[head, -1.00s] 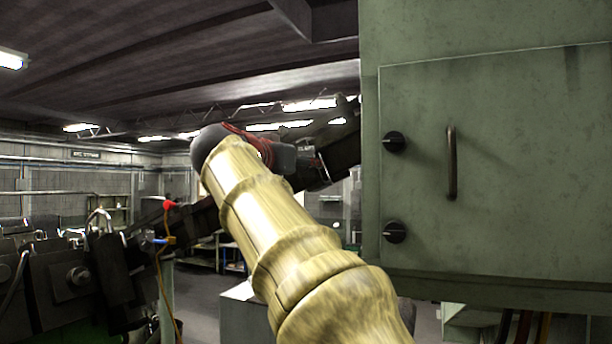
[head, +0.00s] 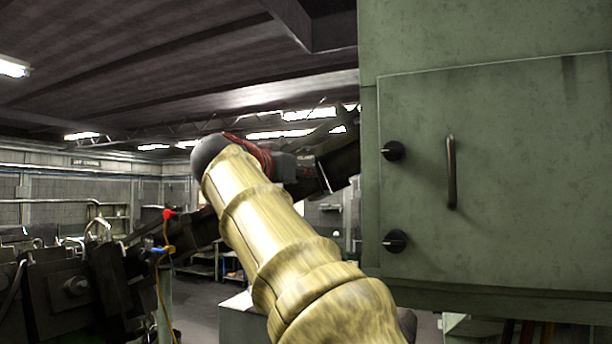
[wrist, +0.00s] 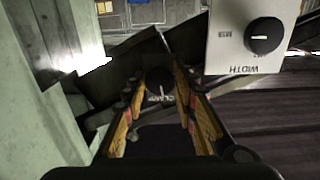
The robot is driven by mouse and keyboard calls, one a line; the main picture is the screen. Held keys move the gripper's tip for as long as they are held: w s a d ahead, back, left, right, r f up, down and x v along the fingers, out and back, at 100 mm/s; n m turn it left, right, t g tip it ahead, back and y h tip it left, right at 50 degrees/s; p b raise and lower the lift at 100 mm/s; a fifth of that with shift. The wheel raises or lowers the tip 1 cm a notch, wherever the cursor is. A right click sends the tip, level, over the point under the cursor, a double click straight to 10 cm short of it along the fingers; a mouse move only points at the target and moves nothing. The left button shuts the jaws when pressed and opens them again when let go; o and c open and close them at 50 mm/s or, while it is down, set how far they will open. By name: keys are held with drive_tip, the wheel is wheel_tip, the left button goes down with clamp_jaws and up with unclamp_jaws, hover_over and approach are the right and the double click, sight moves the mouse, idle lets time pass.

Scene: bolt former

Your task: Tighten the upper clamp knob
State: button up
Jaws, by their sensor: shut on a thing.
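In the wrist view a dark round knob (wrist: 160,76), with a short light mark on it, sits between the tips of my gripper (wrist: 160,88). The two yellow-and-black fingers close in on it from both sides, and I am shut on it. Small upside-down lettering beside it seems to read CLAMP. The held knob cannot be made out there.
A white panel (wrist: 224,54) with a black WIDTH knob (wrist: 264,35) is close on the right in the wrist view. The green cabinet (head: 520,170) has two black knobs and a handle (head: 451,172). Dark machinery (head: 75,290) stands at lower left.

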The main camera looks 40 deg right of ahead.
clamp_jaws()
drive_tip(key=n+p, duration=0.3)
drive_tip(key=n, duration=0.4)
drive_tip(key=shift+n, duration=0.4)
drive_tip(key=o, duration=1)
unclamp_jaws()
drive_tip(key=shift+o, duration=0.3)
drive_tip(key=b+v, duration=0.2)
drive_tip(key=v, duration=0.6)
drive_tip(key=shift+b, duration=0.3)
